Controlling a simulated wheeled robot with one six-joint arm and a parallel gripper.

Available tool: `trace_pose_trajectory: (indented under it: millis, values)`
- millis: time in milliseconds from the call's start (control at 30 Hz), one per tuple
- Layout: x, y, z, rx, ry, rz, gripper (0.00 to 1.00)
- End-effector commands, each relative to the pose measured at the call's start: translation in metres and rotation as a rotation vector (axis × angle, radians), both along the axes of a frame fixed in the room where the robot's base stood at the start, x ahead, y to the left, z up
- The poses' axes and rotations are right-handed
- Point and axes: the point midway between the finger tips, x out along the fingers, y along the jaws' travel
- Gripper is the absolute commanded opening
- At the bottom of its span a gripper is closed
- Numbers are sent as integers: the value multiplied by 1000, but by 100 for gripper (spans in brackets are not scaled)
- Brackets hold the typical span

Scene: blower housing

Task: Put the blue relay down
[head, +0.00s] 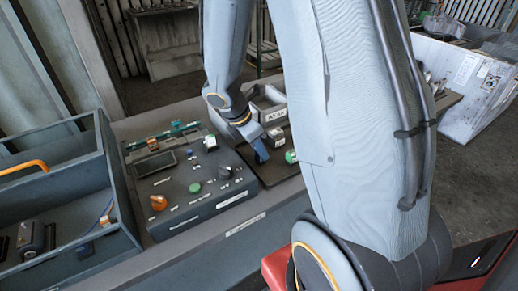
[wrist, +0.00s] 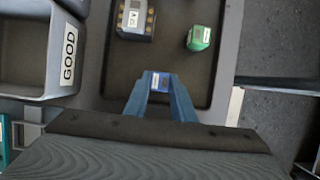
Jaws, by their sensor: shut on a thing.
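The blue relay (wrist: 161,82) shows in the wrist view between the tips of my gripper (wrist: 160,92). My gripper is shut on it, over the dark floor of a grey-rimmed tray (wrist: 226,70). I cannot tell whether the relay touches the tray floor. In the head view my gripper (head: 260,152) points down over the tray, right of the control panel; the relay is not clearly seen there.
A green relay (wrist: 199,38) and a grey block with brass terminals (wrist: 136,18) stand in the tray ahead of my gripper. A grey bin labelled GOOD (wrist: 68,55) is on the left. The control panel (head: 213,198) and an open toolbox (head: 120,170) stand left of the tray. The tray floor around the relay is clear.

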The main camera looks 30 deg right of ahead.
Motion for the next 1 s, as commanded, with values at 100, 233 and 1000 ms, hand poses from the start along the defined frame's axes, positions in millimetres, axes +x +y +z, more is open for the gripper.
trace_pose_trajectory:
  millis: [100, 233, 1000]
  values:
    - [0, 0, 0, 0, 0, 0, 9]
    - [0, 0, -4, 0, 0, 0, 9]
    - [1, 16, 39, -2, -6, 1, 42]
